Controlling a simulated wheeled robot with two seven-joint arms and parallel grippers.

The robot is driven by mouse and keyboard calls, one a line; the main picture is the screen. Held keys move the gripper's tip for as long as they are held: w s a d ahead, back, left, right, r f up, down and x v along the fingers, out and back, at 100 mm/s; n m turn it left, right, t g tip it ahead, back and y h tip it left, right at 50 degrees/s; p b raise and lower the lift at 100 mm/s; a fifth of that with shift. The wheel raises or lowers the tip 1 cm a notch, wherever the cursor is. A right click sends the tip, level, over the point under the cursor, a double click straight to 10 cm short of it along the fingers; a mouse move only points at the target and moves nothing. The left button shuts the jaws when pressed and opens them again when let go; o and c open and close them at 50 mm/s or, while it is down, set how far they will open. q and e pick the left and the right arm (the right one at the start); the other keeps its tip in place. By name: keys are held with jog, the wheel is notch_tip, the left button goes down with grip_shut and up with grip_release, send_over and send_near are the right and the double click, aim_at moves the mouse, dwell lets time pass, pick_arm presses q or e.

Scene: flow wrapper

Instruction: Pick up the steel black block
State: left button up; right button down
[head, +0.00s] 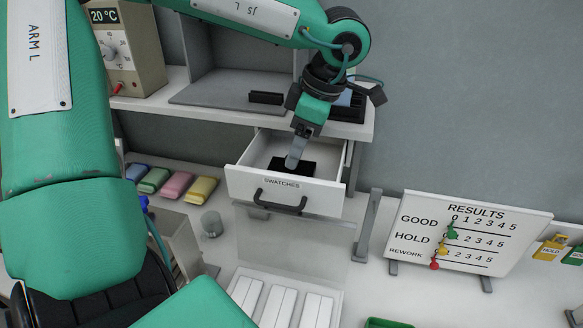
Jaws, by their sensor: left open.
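An open white drawer (235,187) labelled SWATCHES slides out from under the grey worktop. A flat dark block (306,168) lies inside it, partly hidden by my gripper; I take it for the steel black block, but its material cannot be made out. My left gripper (293,163) points down into the drawer, with its grey fingertip at or just above the block's left part. It is open. Whether the fingers touch the block cannot be told. My right gripper is not in view.
Above the drawer are the worktop edge (190,113) and a grey open box (238,60) with a dark bar (265,98) in front. Coloured pouches (176,184), a clear cup (211,224) and a RESULTS board (470,236) stand on the lower bench.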

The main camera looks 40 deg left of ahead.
pick_arm(q)
jog(key=shift+s+f+p, duration=0.1)
jog(key=shift+f+p, duration=0.3)
jog(key=shift+f, duration=0.2)
jog(key=x, duration=0.2)
jog(key=p+x, duration=0.1)
jog(key=x, duration=0.1)
jog(key=shift+w, duration=0.25)
jog(key=shift+s, duration=0.1)
jog(key=shift+c, duration=0.6)
jog(key=c, duration=1.1)
jog(key=shift+c, duration=0.9)
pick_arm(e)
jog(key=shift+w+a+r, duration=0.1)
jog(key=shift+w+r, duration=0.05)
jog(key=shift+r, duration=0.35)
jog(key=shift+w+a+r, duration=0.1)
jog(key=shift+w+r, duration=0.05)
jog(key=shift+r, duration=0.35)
pick_arm(q)
jog(key=shift+r, duration=0.15)
